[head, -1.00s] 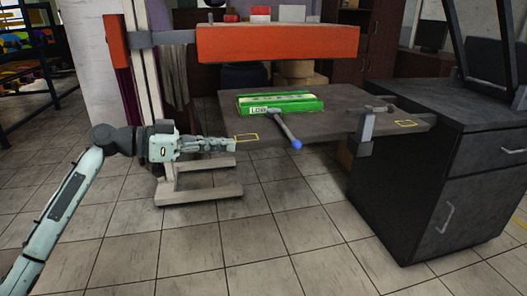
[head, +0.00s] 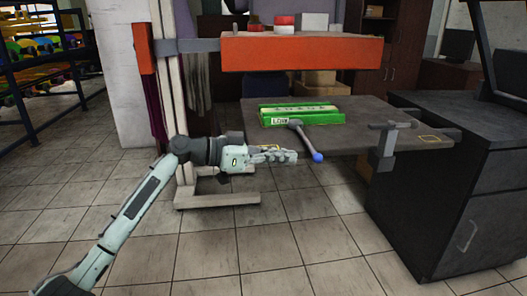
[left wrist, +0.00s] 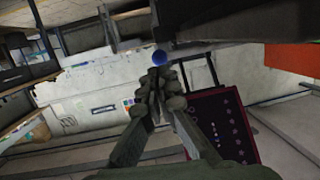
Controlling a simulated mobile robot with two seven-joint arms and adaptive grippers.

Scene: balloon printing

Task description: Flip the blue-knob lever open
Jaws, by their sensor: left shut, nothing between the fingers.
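The lever is a grey metal rod with a blue ball knob (head: 318,157) at its free end. In the head view it slants down and right from the green box (head: 300,115) on the grey table, and its knob hangs past the front edge. My left gripper (head: 294,157) is shut and empty, pointing right, just left of the knob in the picture. In the left wrist view the knob (left wrist: 159,57) shows straight beyond the closed fingertips (left wrist: 160,75). I cannot tell whether they touch. My right gripper is not in view.
An orange beam (head: 300,52) spans above the grey table (head: 390,139). A clamp-like bracket (head: 385,150) sits on the table's right part. A dark cabinet (head: 450,170) stands at the right. The tiled floor in front is clear.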

